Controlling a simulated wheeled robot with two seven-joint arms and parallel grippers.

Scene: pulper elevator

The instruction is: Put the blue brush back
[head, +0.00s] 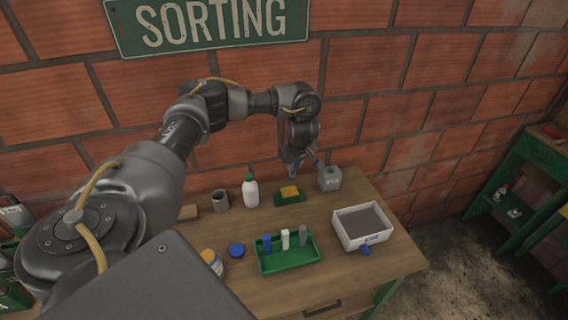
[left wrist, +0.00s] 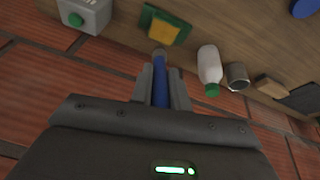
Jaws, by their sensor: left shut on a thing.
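My left gripper (head: 297,164) is shut on a blue, stick-like thing, which I take to be the blue brush (head: 293,171). It is held above the back of the bench, near the brick wall. In the left wrist view the brush (left wrist: 160,82) lies between the two fingers (left wrist: 160,92), with a grey end beyond the tips. A green tray (head: 290,265) on the bench holds upright blue (head: 267,244), white (head: 285,240) and grey (head: 303,236) pieces. My right gripper is not in view.
A white box (head: 345,235) stands right, a blue disc (head: 236,250) and a jar (head: 212,262) left of the tray.

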